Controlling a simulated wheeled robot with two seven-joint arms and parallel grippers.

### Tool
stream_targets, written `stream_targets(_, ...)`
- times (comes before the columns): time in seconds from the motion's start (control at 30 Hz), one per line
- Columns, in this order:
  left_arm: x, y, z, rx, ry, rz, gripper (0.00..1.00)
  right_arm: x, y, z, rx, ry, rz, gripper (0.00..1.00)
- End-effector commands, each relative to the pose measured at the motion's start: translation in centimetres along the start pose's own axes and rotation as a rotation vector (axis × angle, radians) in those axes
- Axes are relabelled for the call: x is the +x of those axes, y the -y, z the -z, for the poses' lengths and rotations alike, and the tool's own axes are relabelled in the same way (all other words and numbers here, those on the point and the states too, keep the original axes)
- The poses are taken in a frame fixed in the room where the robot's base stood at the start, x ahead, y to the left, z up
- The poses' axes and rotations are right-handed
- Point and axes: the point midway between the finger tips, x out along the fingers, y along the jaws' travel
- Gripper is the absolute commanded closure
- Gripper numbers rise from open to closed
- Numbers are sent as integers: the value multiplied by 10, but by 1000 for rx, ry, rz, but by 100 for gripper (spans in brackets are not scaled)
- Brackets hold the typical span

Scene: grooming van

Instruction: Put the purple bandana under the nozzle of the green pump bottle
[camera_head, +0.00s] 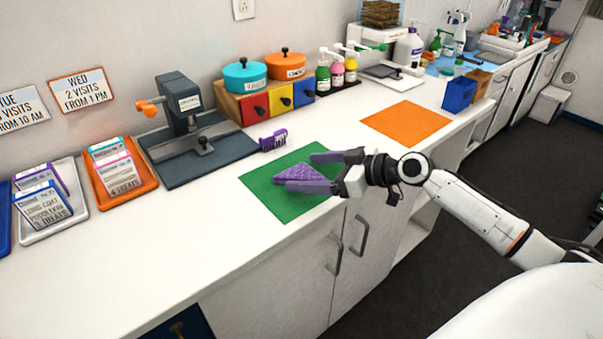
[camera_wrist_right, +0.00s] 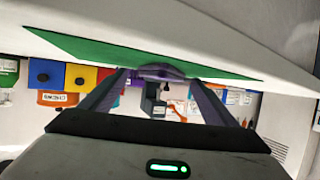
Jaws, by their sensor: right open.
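The purple bandana (camera_head: 300,172) lies folded in a triangle on the green mat (camera_head: 262,188). My right gripper (camera_head: 302,171) is open, with its fingers spread on either side of the bandana. In the right wrist view the bandana (camera_wrist_right: 160,71) shows between the two fingers (camera_wrist_right: 160,88), at the green mat (camera_wrist_right: 85,50). I cannot tell whether the fingers touch it. The green pump bottle (camera_head: 323,78) stands upright at the left end of a dark rack, with a white pump top. My left gripper is not in view.
Pink (camera_head: 337,75) and yellow (camera_head: 350,68) pump bottles stand beside the green one. A small purple item (camera_head: 272,140) lies behind the mat. Coloured drawers (camera_head: 255,107) with two pots and a dark press (camera_head: 200,150) stand behind. An orange mat (camera_head: 405,121) lies bare to the right.

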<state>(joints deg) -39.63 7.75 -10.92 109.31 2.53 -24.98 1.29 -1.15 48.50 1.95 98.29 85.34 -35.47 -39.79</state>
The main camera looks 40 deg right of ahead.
Motion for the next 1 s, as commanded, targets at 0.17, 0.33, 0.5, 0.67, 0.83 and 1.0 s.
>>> stream_targets(0.17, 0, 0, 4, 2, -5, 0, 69, 9, 0, 0, -2, 1, 0, 18)
stream_targets(0.33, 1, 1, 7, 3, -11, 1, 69, 9, 0, -1, -2, 1, 1, 18)
stream_targets(0.5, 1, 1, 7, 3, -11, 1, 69, 9, 0, -1, -1, 1, 1, 45)
stream_targets(0.67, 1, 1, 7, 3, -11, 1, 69, 9, 0, -1, -1, 1, 1, 61)
stream_targets(0.83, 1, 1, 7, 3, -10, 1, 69, 9, 0, 0, -1, 1, 1, 64)
stream_targets(1.0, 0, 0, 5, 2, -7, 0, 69, 5, 0, 9, -4, 0, 1, 64)
